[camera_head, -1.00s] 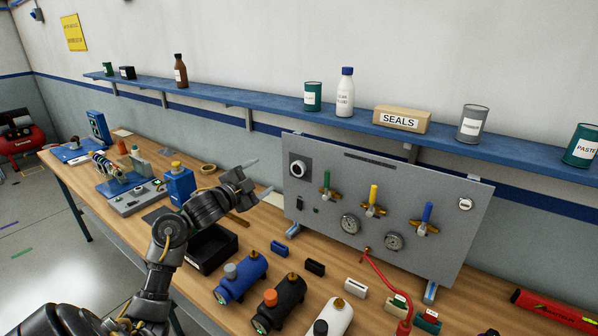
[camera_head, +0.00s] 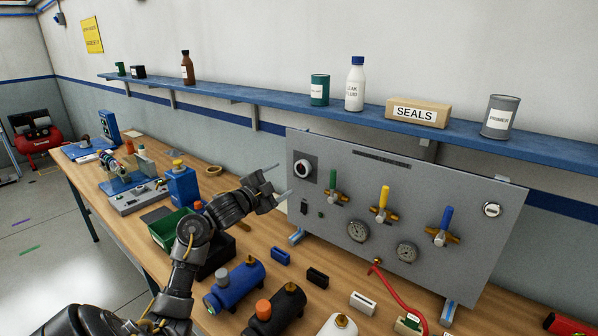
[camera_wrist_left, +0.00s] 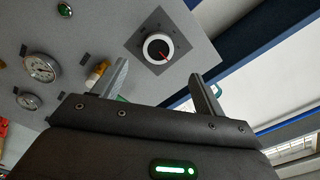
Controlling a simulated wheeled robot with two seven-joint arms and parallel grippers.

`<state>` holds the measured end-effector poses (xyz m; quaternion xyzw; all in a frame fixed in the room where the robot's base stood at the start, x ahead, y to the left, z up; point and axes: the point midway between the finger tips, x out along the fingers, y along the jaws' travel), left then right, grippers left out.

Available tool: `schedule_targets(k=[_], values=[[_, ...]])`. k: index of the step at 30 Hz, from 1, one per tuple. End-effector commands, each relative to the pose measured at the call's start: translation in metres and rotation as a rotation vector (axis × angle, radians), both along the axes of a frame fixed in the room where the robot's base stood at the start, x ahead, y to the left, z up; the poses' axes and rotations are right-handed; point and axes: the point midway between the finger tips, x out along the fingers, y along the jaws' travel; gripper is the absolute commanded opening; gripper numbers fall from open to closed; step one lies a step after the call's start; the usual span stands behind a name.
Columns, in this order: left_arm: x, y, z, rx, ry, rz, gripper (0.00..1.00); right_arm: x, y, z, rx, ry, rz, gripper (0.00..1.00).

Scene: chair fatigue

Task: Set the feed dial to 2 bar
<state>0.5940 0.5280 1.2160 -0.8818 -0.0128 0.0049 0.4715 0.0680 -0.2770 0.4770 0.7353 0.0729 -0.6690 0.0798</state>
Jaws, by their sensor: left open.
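The feed dial (camera_head: 303,169) is a round dark knob with a white ring on a dark square plate, at the upper left of the grey panel (camera_head: 460,270). In the left wrist view the dial (camera_wrist_left: 158,49) shows a red pointer mark and lies beyond the fingertips, between them in the picture. My left gripper (camera_head: 278,182) is open and empty, just left of the dial and apart from it. Its two fingers also show in the left wrist view (camera_wrist_left: 165,80). My right gripper is not in view.
The panel also carries green, yellow and blue-handled valves (camera_head: 382,205) and two gauges (camera_head: 358,231). A green bin (camera_head: 168,234) sits behind my left arm. A blue shelf (camera_head: 270,103) runs above the bench.

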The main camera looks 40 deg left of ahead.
Motion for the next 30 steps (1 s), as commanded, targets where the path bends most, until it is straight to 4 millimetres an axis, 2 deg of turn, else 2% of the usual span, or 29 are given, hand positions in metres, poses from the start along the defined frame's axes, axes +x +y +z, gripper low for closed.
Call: schedule_targets(k=[6, 12, 18, 26, 30], values=[[0.045, -0.001, 0.004, -0.007, 0.000, -0.002, 0.72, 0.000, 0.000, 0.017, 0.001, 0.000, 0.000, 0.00], [0.074, -0.001, 0.003, -0.005, -0.001, -0.004, 0.72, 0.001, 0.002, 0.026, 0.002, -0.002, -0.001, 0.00], [0.087, -0.001, 0.001, -0.001, 0.000, -0.005, 0.72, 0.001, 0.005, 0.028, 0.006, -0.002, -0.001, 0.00], [0.088, -0.002, 0.000, 0.000, 0.000, -0.005, 0.72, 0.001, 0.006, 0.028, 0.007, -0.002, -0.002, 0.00], [0.088, -0.002, 0.000, 0.000, 0.000, -0.006, 0.55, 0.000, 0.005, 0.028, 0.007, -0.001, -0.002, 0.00]])
